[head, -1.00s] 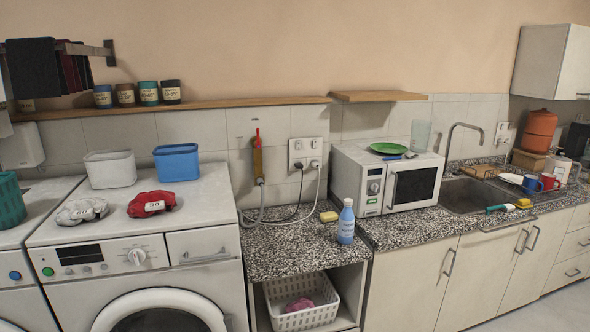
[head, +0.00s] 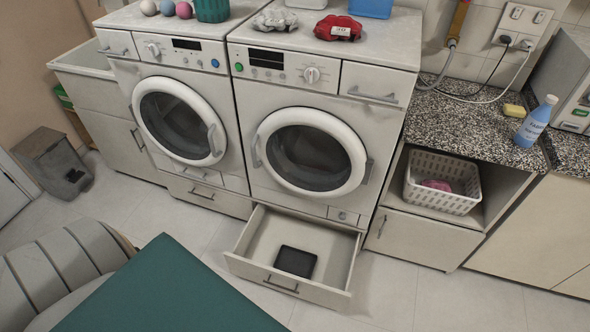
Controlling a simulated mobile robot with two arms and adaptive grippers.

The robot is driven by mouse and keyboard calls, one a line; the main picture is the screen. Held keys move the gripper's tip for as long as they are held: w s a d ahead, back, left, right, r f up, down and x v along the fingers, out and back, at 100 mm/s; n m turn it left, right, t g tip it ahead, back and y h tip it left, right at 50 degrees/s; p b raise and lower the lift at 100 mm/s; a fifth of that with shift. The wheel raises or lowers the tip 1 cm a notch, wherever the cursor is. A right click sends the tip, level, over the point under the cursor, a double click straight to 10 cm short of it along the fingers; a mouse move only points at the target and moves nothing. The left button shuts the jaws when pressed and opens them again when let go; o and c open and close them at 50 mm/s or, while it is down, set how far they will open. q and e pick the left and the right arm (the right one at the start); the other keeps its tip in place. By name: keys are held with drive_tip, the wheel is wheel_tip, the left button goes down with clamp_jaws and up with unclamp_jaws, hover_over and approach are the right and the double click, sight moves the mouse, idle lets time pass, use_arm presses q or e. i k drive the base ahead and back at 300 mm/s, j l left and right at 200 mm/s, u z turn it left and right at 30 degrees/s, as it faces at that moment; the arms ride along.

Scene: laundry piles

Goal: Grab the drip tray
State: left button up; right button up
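A small black rectangular tray (head: 296,261), which looks like the drip tray, lies flat inside an open drawer (head: 262,270). The drawer is pulled out from the base under the right-hand front-loading machine (head: 318,120). Nothing covers the tray. Neither of my grippers shows in the head view.
A second front-loading machine (head: 178,90) stands to the left with its door closed. A teal flat surface (head: 165,290) fills the lower left foreground, beside a grey ribbed object (head: 60,265). A white basket (head: 442,200) sits in an open shelf at right. Floor (head: 400,295) right of the drawer is clear.

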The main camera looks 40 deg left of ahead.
sight(297, 262)
drive_tip(key=l+u, duration=0.25)
drive_tip(key=k+l+u, duration=0.15)
drive_tip(key=l+u, duration=0.15)
drive_tip(key=k+l+u, duration=0.1)
drive_tip(key=l+u, duration=0.15)
drive_tip(key=l, duration=0.15)
drive_tip(key=u, duration=0.75)
drive_tip(key=i+j+z, duration=0.15)
drive_tip(key=i, duration=0.6)
